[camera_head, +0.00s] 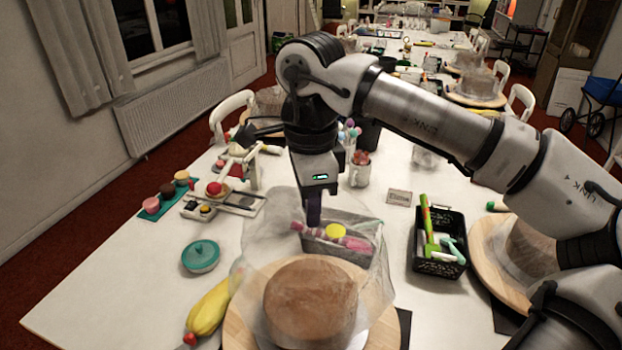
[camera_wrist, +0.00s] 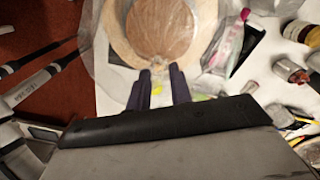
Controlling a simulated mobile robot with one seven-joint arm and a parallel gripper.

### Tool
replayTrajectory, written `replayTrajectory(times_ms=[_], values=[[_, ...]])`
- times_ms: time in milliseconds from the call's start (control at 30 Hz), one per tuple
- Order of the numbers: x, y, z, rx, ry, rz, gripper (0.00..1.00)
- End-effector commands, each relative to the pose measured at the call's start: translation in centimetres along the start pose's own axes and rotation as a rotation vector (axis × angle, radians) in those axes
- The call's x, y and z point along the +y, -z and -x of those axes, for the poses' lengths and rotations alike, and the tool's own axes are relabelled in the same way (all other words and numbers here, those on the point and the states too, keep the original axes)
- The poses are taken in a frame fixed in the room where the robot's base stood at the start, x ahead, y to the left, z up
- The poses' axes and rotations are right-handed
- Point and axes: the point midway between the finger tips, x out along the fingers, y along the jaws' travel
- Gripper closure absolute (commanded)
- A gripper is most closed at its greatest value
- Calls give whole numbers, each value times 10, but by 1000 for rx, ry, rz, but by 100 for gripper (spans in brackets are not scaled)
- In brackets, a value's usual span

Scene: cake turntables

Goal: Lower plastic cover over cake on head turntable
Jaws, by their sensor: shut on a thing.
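The brown round cake (camera_head: 310,298) sits on the wooden turntable (camera_head: 238,325) at the bottom middle of the head view. The clear plastic cover (camera_head: 268,228) spreads around and in front of the cake as a thin see-through sheet. Its lower edge is hard to make out, so I cannot tell whether it touches the turntable. My gripper (camera_head: 313,212) points down at the far side of the cake, shut on the cover. In the wrist view, my gripper (camera_wrist: 160,78) is at the cake's edge, with the cake (camera_wrist: 158,25) beyond the fingertips.
A grey bin (camera_head: 350,250) with colourful items stands just behind the cake. A black basket (camera_head: 438,245) and another wooden turntable (camera_head: 490,265) with a covered cake are to the right.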

Motion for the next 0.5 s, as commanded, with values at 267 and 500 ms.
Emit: replayTrajectory(times_ms=[267,500], values=[[1,1,-11,0,0,3,100],[1,2,-31,1,0,2,100]])
